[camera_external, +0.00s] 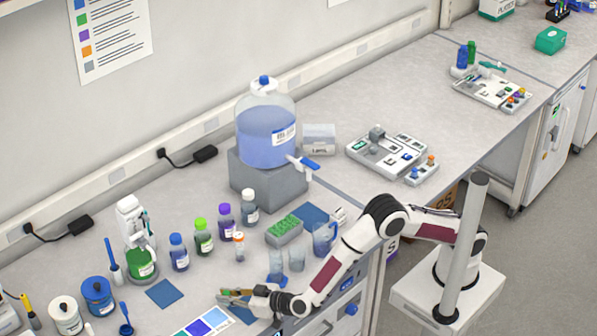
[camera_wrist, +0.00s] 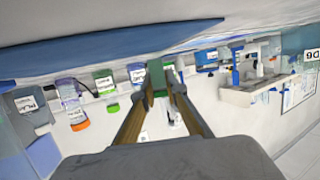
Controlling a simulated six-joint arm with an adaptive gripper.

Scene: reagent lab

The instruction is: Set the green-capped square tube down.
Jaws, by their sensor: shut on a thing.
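My gripper (camera_external: 232,296) is low over the front of the bench in the external view, reaching left. In the wrist view my gripper (camera_wrist: 160,88) has its two fingers closed in on a small green thing (camera_wrist: 156,74), which looks like the green-capped square tube. The rest of the tube is hidden or too small to make out. A dark blue mat (camera_external: 243,314) lies partly under my gripper. In the wrist view a broad blue surface (camera_wrist: 90,60), likely this mat, is very near the fingertips. I cannot tell whether the tube touches it.
A grey rack with a green top (camera_external: 285,231) stands behind my gripper. Clear beakers (camera_external: 297,258) and a jug (camera_external: 323,238) stand close to my arm. Capped bottles (camera_external: 203,238) stand farther back. A colour card (camera_external: 205,325) lies at the front left. Another blue mat (camera_external: 165,293) is clear.

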